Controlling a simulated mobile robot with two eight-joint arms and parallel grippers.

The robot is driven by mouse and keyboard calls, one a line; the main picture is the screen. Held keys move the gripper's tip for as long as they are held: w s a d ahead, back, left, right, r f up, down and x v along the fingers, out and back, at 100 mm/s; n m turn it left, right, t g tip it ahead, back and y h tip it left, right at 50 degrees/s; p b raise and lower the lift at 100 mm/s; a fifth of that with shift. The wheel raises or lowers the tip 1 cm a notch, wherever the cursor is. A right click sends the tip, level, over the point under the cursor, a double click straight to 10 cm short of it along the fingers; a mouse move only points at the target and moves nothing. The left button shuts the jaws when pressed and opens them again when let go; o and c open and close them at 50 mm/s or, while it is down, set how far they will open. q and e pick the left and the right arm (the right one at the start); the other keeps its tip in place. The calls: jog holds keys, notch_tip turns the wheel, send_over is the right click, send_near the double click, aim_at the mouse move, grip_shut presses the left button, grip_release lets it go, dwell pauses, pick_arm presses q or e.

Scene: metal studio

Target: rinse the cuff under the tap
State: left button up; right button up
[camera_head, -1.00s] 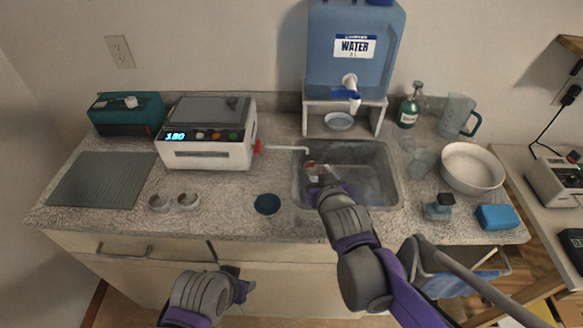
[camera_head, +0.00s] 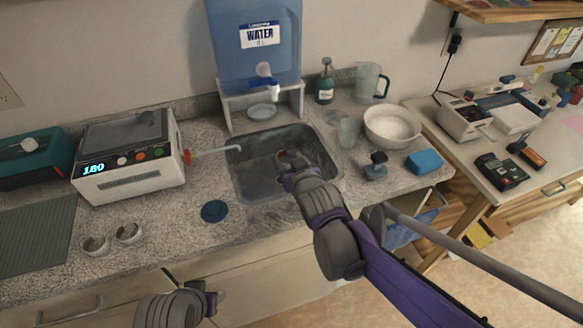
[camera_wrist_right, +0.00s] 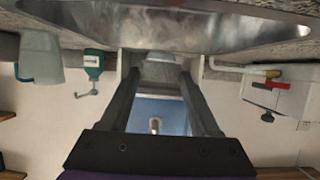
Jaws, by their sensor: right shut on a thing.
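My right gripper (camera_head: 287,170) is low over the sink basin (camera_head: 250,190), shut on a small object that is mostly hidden. A brownish-grey bit of it, likely the cuff (camera_head: 283,157), shows at the fingertips. In the right wrist view the two dark fingers (camera_wrist_right: 158,75) point towards the stand, with a pale rounded shape between their tips; I cannot tell whether it is the cuff or the dish. The tap (camera_head: 268,82) is on the blue water tank (camera_head: 228,60), behind and above the gripper. My left gripper (camera_head: 213,300) is in front of the counter, its jaws unclear.
Two metal rings (camera_head: 129,232) and a dark blue disc (camera_head: 214,211) lie left of the sink. A dish (camera_head: 262,111) sits under the tap. A white bowl (camera_head: 392,125) and blue sponge (camera_head: 425,161) stand at right.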

aim_at(263, 82)
pick_arm(q)
jog(key=shift+f, duration=0.15)
pick_arm(e)
jog(key=w+a, duration=0.2)
jog(key=w, duration=0.5)
jog(key=shift+a+f, duration=0.15)
jog(key=shift+f, duration=0.05)
